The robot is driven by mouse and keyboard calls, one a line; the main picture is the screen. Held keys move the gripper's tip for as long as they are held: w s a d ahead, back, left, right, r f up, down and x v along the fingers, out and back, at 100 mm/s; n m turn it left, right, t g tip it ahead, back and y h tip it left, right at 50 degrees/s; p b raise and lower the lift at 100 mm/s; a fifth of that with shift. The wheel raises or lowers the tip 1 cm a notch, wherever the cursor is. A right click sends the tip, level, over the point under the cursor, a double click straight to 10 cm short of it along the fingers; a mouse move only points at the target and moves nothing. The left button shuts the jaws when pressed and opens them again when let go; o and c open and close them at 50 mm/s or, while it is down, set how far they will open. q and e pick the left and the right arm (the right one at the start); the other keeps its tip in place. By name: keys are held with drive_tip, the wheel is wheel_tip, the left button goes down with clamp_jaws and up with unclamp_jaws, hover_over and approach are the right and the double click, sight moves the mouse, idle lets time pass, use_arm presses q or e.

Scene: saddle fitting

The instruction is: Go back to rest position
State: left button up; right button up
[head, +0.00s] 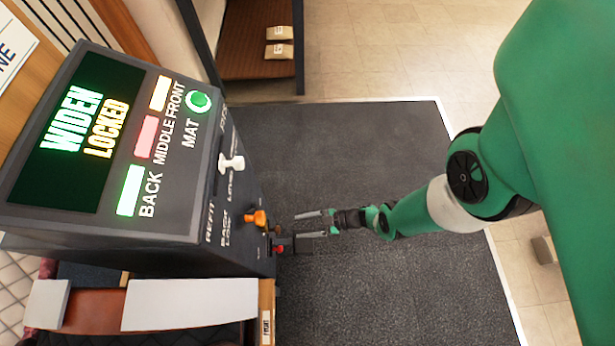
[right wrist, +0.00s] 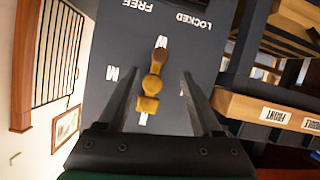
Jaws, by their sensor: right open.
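My right gripper (head: 298,225) is open and empty in the head view, just to the right of the dark console's side panel. Its fingers point left toward an orange knob (head: 256,218), with a small gap to it. In the right wrist view the knob (right wrist: 152,84) appears between the two spread fingers of the gripper (right wrist: 158,78), under the words "LOCKED" and "FREE". My left gripper is not in view.
The console (head: 190,228) has a screen (head: 82,134) reading "WIDEN LOCKED". Its side carries a white lever (head: 232,163) and a red knob (head: 279,249). A wooden rack (head: 266,305) stands below it. The dark mat (head: 390,290) to the right is clear beneath my right arm.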

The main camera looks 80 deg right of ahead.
drive_tip(key=shift+v, duration=0.75)
